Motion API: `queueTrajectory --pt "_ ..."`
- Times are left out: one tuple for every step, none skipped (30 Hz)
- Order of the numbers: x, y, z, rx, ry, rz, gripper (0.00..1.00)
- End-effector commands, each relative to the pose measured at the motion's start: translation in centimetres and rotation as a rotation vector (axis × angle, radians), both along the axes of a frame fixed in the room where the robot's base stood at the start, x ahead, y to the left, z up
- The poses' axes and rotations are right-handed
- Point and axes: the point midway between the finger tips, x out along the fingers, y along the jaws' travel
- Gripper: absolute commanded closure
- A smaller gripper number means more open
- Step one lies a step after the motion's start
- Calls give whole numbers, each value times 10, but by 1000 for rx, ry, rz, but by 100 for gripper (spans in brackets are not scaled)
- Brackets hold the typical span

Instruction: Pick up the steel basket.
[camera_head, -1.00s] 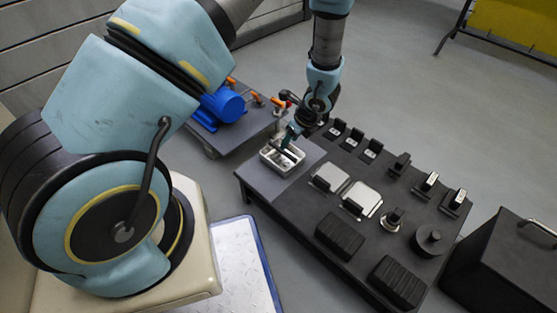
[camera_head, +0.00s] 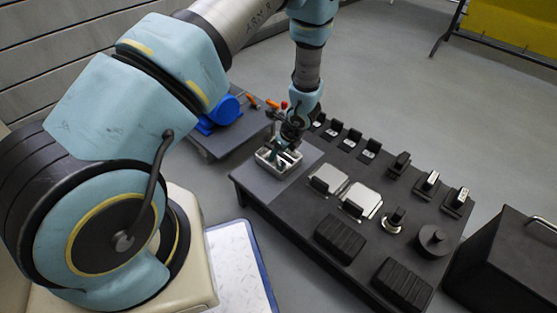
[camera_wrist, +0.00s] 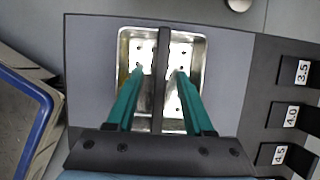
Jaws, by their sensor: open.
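The steel basket (camera_head: 267,165) sits on the bare grey left end of the dark bench in the head view. In the wrist view the basket (camera_wrist: 202,60) is a shallow steel tray with holes in its floor and a dark bar handle (camera_wrist: 163,50) across its middle. My gripper (camera_head: 285,155) is over the basket, pointing down. In the wrist view its two green fingers (camera_wrist: 160,72) are apart, one on each side of the handle, with gaps showing between them and it. How far the fingertips are below the handle's top is hard to tell.
The dark bench (camera_head: 290,222) holds several black blocks and fittings to the right of the basket. Labelled black blocks (camera_wrist: 290,115) stand at the right in the wrist view. A blue motor (camera_head: 222,108) is on a low platform behind. A black box (camera_head: 502,262) stands at right.

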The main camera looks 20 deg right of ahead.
Motion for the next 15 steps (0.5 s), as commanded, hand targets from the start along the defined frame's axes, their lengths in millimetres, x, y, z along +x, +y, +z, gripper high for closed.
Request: queueTrajectory --pt "0 0 0 0 0 0 48" --pt "0 0 0 0 0 0 48" --pt "0 0 0 0 0 0 48" --pt "0 0 0 0 0 0 48" --pt "0 0 -1 0 0 -1 48" --pt "0 0 -1 0 0 -1 48" --pt "0 0 -2 0 0 -1 48" --pt "0 0 -2 0 0 -1 48" --pt "0 0 -3 0 0 -1 48" --pt "0 0 -3 0 0 -1 48" --pt "0 0 -3 0 0 -1 48" --pt "0 0 -4 0 0 -1 48" --pt "0 0 -4 0 0 -1 48" --pt "0 0 -5 0 0 -1 48" --pt "0 0 -5 0 0 -1 48"
